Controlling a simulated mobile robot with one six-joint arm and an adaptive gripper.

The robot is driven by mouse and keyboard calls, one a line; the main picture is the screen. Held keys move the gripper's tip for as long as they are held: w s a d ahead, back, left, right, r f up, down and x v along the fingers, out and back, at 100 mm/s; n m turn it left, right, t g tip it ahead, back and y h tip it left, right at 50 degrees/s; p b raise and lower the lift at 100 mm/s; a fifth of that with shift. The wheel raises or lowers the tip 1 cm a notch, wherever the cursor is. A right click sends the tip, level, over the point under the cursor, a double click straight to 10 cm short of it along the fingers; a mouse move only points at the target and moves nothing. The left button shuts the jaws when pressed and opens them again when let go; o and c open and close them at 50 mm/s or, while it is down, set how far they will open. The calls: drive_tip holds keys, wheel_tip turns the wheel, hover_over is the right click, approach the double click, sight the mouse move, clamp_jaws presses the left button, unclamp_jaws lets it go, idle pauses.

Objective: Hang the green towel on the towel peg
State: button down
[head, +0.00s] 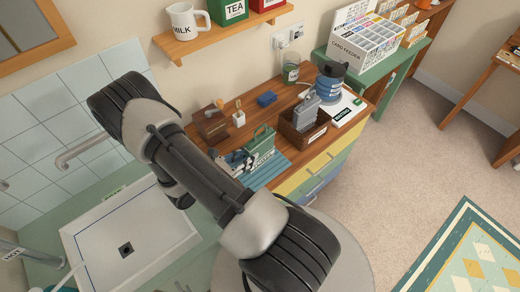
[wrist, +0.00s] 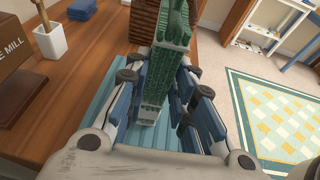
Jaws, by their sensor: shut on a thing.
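In the head view my gripper (head: 238,162) is at the towel's left, partly covered by my arm. I cannot tell whether the towel touches the rack. I cannot make out the towel peg in either view.
A brown basket (head: 294,132) stands close behind the towel. A white basin (head: 100,225) and a wall rail (head: 75,154) are at left.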

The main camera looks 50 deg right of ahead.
sight(247, 147)
drive_tip(key=shift+r, duration=0.15)
drive_tip(key=shift+r+p, duration=2.25)
drive_tip(key=shift+r, duration=0.7)
drive_tip(key=shift+f, duration=0.1)
